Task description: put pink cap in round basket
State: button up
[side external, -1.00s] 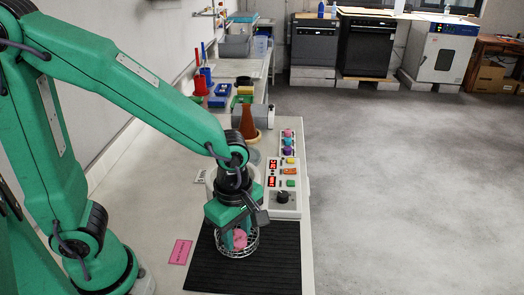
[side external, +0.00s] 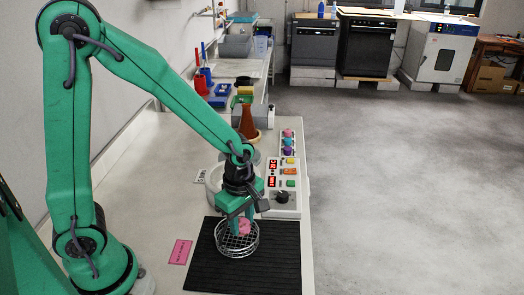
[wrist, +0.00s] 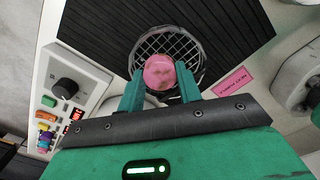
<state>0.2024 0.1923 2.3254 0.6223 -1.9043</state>
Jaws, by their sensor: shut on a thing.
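The pink cap (side external: 244,226) is held between the fingertips of my gripper (side external: 241,222). It also shows in the wrist view (wrist: 159,74), pinched between the two green fingers (wrist: 160,88). The round wire basket (side external: 236,251) stands upright on the black ribbed mat (side external: 205,268). The cap is over the far part of the basket opening, about at or above the rim; its exact height is hard to tell. In the wrist view the basket (wrist: 180,40) lies behind the cap, and its visible mesh is empty. The cap hides part of it.
A control box (side external: 287,203) with a black knob and buttons stands just behind the mat. A white round vessel (side external: 214,182) and a brown flask (side external: 248,122) stand farther back. A pink label (side external: 180,252) lies left of the mat. The mat's front is clear.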

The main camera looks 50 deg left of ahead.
aim_at(242, 223)
jog(key=shift+f, duration=1.8)
jog(key=shift+f, duration=0.1)
jog(key=o, duration=0.7)
jog(key=shift+c, duration=0.2)
jog(key=shift+r, duration=6.15)
